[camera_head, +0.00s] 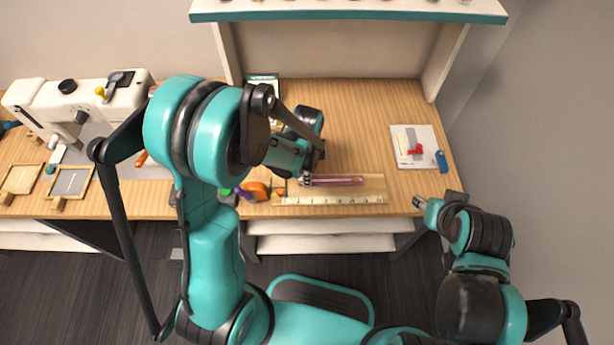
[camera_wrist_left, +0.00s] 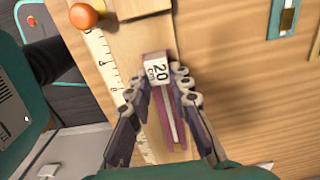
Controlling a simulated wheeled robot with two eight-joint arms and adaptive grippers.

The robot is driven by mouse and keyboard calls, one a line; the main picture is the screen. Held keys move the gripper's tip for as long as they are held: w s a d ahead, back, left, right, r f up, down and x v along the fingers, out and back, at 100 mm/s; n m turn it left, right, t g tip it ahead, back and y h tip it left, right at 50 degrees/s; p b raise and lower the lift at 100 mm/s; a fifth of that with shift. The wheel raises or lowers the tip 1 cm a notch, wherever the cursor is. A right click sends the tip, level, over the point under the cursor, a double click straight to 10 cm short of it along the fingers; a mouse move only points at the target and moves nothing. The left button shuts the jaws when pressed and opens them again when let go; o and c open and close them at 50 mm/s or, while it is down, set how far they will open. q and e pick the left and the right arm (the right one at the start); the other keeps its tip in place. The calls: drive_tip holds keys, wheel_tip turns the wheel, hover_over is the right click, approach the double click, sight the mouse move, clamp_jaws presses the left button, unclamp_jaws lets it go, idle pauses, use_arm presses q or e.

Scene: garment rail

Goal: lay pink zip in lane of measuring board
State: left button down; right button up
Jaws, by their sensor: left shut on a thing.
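The pink zip (camera_head: 338,181) lies lengthwise over the wooden measuring board (camera_head: 374,188), along its ruler strip (camera_head: 330,200). My left gripper (camera_head: 306,180) is at the zip's left end. In the left wrist view my left gripper (camera_wrist_left: 160,92) is shut on the pink zip (camera_wrist_left: 172,125), near its end with a white tag (camera_wrist_left: 157,70) reading 20 cm. The ruler strip (camera_wrist_left: 105,60) runs beside it. I cannot tell whether the zip touches the board or sits fully in the lane. My right gripper (camera_head: 420,202) is at the table's right front edge, its fingers too small to judge.
A sewing machine (camera_head: 80,100) stands at the left. Orange and other small items (camera_head: 254,190) lie left of the board. A white card with a red item (camera_head: 415,148) lies at the right. The table behind the board is mostly clear. A shelf (camera_head: 350,12) overhangs the back.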

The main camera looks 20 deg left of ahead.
use_arm(q)
drive_tip(key=shift+s, duration=0.1)
drive_tip(key=shift+f, duration=0.1)
drive_tip(key=c, duration=1.4)
unclamp_jaws()
